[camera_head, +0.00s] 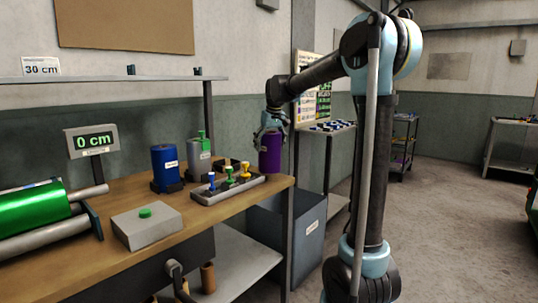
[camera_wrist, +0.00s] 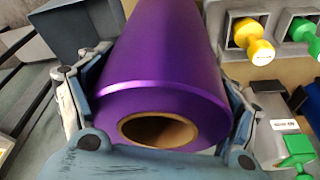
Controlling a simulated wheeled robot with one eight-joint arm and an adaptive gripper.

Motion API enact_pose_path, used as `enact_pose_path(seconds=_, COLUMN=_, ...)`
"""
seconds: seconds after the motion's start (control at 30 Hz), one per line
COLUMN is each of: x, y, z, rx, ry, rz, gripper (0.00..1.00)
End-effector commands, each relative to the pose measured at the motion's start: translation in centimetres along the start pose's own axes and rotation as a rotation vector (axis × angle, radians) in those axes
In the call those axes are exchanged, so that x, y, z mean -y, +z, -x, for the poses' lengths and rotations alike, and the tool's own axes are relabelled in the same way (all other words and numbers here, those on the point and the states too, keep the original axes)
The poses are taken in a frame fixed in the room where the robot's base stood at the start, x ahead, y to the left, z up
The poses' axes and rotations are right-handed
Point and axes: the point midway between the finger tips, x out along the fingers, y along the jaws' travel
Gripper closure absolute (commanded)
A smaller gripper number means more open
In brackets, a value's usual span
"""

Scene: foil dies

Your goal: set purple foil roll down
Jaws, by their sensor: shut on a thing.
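The purple foil roll (camera_head: 270,156) is upright at the right end of the wooden bench (camera_head: 124,256) in the head view. My gripper (camera_head: 271,128) is above it, shut around its upper part. In the wrist view, the purple foil roll (camera_wrist: 160,75) fills the middle, its brown cardboard core facing the camera. My gripper's fingers (camera_wrist: 155,105) press on both its sides. The roll's lower end is near the bench's right edge; I cannot tell whether it touches the top.
A tray (camera_head: 228,189) with several coloured-handled dies is just left of the roll. A grey box with a green button (camera_head: 147,220) is nearer. A dark bin (camera_head: 287,238) stands below the bench end.

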Motion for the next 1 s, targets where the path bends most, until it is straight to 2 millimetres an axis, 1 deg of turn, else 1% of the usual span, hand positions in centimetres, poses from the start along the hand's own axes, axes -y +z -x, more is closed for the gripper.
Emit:
enact_pose_path(seconds=0.1, x=0.0, y=0.4, z=-1.6, rx=0.000, ry=0.000, rz=0.000, gripper=0.82)
enact_pose_path(seconds=0.23, x=0.1, y=0.8, z=-2.8, rx=0.000, ry=0.000, rz=0.001, gripper=0.82)
enact_pose_path(seconds=0.57, x=0.2, y=0.8, z=-3.0, rx=0.000, ry=-0.001, rz=0.003, gripper=0.82)
enact_pose_path(seconds=0.6, x=0.2, y=0.8, z=-3.0, rx=0.000, ry=-0.001, rz=0.003, gripper=0.11)
enact_pose_path(seconds=0.63, x=0.2, y=0.8, z=-3.0, rx=0.000, ry=-0.001, rz=0.003, gripper=0.04)
enact_pose_path(seconds=0.67, x=0.3, y=0.8, z=-3.0, rx=0.000, ry=-0.001, rz=0.003, gripper=0.00)
enact_pose_path(seconds=1.0, x=0.3, y=0.8, z=-3.0, rx=0.000, ry=-0.001, rz=0.003, gripper=0.00)
